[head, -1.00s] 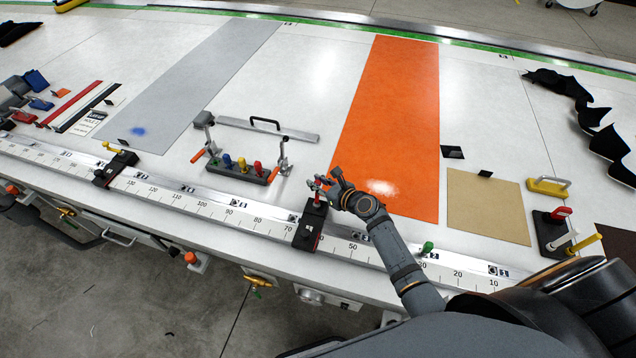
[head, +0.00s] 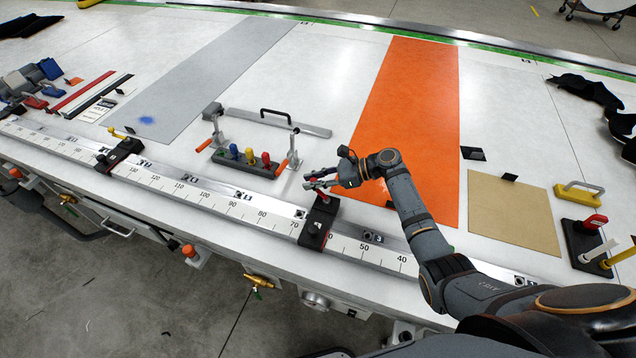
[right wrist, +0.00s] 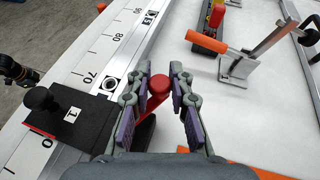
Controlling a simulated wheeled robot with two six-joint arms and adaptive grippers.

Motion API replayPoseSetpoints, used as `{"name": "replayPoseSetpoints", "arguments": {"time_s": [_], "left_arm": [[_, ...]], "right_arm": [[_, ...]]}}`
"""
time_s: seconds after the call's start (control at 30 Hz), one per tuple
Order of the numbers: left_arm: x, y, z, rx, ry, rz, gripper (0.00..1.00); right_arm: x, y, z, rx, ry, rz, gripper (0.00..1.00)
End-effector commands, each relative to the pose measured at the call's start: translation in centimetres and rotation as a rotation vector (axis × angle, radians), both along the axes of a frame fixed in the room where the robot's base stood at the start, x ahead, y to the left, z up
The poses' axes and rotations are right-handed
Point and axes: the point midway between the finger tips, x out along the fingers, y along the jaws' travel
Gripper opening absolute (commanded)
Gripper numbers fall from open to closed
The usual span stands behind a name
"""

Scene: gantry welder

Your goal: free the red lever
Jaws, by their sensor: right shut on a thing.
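A black stop block (head: 319,221) labelled 1 sits on the ruled rail; it also shows at the left of the right wrist view (right wrist: 68,122), with a black knob. In that view a red lever (right wrist: 158,86) with a round end is between my right fingers, tilted. My right gripper (right wrist: 160,90) is shut on this lever, its finger pads at either side. In the head view my right gripper (head: 318,180) is just behind the block, low over the table, and largely hides the lever. The lever's foot is partly hidden.
A dark rack with blue, yellow and red handles (head: 247,158) and orange-gripped clamps stands behind and left. A second block with a yellow lever (head: 120,155) is farther left on the rail. An orange sheet (head: 412,130) lies behind my arm. Another red handle (head: 594,222) stands far right.

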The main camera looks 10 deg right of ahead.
Motion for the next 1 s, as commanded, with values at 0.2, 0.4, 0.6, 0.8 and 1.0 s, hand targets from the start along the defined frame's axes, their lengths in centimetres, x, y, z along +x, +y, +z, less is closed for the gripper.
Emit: {"name": "replayPoseSetpoints", "arguments": {"time_s": [0.2, 0.4, 0.6, 0.8, 1.0], "left_arm": [[0.0, 0.0, -2.0, 0.000, 0.001, 0.000, 0.00], [-0.1, 0.0, -3.0, 0.001, 0.001, 0.000, 0.00], [-0.1, 0.1, -3.5, 0.001, 0.001, 0.000, 0.00], [-0.1, 0.1, -3.7, 0.001, 0.001, 0.000, 0.00], [-0.1, 0.1, -3.7, 0.001, 0.001, 0.000, 0.00]], "right_arm": [[-0.3, 0.9, -0.2, 0.002, -0.002, 0.169, 0.00], [-0.8, 1.4, -0.1, 0.002, -0.002, 0.285, 0.00], [-1.1, 1.6, 0.0, 0.001, -0.001, 0.353, 0.00], [-1.3, 1.7, 0.0, 0.001, -0.001, 0.381, 0.00], [-1.3, 1.7, 0.1, 0.000, -0.001, 0.386, 0.00]]}}
